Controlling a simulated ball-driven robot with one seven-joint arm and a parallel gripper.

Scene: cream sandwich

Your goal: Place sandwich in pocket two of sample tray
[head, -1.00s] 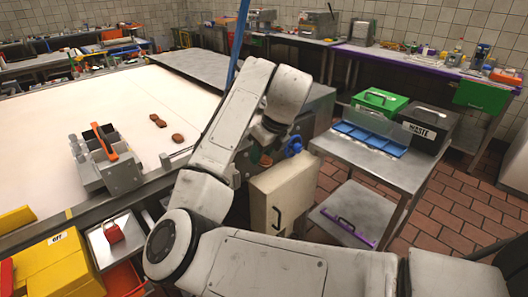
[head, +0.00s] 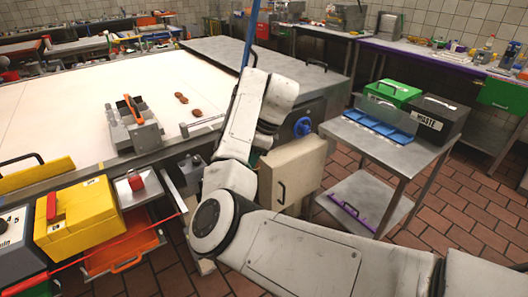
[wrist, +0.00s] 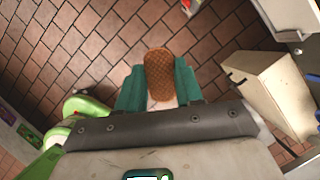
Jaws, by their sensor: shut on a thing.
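A brown, waffle-textured sandwich (wrist: 160,72) is held between the teal fingers of my gripper (wrist: 159,88) in the wrist view, its rounded end pointing away from the wrist. Only tiled floor shows beneath it. In the head view the gripper and held sandwich are mostly hidden behind my arm. The blue sample tray (head: 374,125), with several pockets in a row, lies on a steel table at the right. It is well apart from my gripper. The pocket contents and numbers are too small to read.
The steel table (head: 405,152) also bears a green box (head: 393,92) and a dark waste bin (head: 436,118). A cream cabinet (head: 292,172) stands close to my arm. Several sandwiches (head: 196,112) lie on the white belt (head: 70,112). Floor is open right of the table.

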